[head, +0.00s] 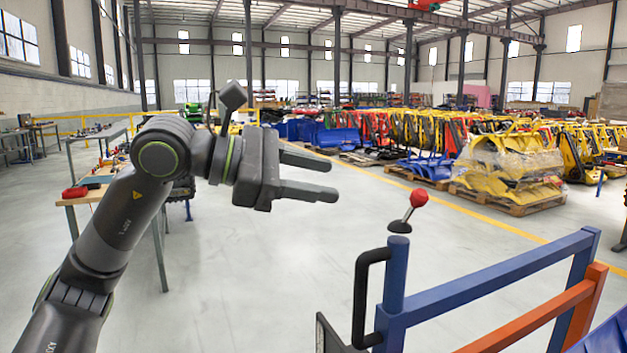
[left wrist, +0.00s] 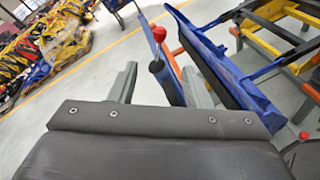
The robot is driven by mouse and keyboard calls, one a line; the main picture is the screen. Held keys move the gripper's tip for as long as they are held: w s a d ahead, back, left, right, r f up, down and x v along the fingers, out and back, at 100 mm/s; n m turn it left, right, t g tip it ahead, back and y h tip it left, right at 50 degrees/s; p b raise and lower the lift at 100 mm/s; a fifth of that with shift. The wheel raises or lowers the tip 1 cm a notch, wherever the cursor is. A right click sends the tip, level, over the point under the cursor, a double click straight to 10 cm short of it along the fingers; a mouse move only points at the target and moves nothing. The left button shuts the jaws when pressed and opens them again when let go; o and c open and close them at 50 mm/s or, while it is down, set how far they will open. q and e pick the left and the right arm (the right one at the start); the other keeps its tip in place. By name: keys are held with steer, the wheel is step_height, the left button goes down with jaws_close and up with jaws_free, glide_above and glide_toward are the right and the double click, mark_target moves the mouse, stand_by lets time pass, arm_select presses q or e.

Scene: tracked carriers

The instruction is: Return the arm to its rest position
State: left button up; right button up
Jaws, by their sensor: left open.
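My left arm comes in from the left in the head view. Its gripper (head: 322,176) is open and empty, raised in the air with its fingers pointing right. A lever with a red knob (head: 418,198) stands at the top of a blue post (head: 393,278), to the right of and below the fingertips, apart from them. In the left wrist view the red knob (left wrist: 159,34) shows beyond and between the two open fingers (left wrist: 160,85). My right gripper is not in view.
A workbench (head: 90,195) stands behind my arm at left. Wrapped yellow parts on a pallet (head: 510,170) stand at the right. The grey floor (head: 270,265) between is clear.

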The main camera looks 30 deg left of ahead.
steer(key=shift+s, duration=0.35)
